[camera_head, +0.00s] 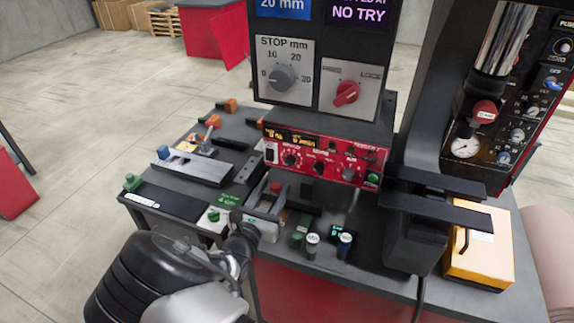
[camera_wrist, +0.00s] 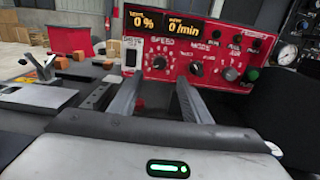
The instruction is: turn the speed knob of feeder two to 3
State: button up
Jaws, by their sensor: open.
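A red control panel (camera_head: 330,151) stands at the back of the bench, also in the wrist view (camera_wrist: 215,88). Its displays read 0 % and 0 /min in the wrist view. The black speed knob (camera_wrist: 160,63) is at the panel's left, with a scale around it, and also shows in the head view (camera_head: 290,160). Its pointer and the feeder number are too small to read surely. My gripper (camera_wrist: 159,84) is open and empty, its two fingers apart, pointing at the panel below and in front of the speed knob, not touching it.
The mode knob (camera_wrist: 197,69) and another knob (camera_wrist: 231,73) sit right of the speed knob. Above the panel is a box with a stop dial (camera_head: 283,78) and red lock knob (camera_head: 346,93). Small cylinders (camera_head: 312,245) stand near the front edge.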

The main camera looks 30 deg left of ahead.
aim_at(289, 162)
jog(key=w, duration=0.3)
jog(key=w+a, duration=0.1)
jog(key=w, duration=0.7)
jog(key=shift+a, duration=0.15)
jog(key=c, duration=1)
jog(key=shift+c, duration=0.2)
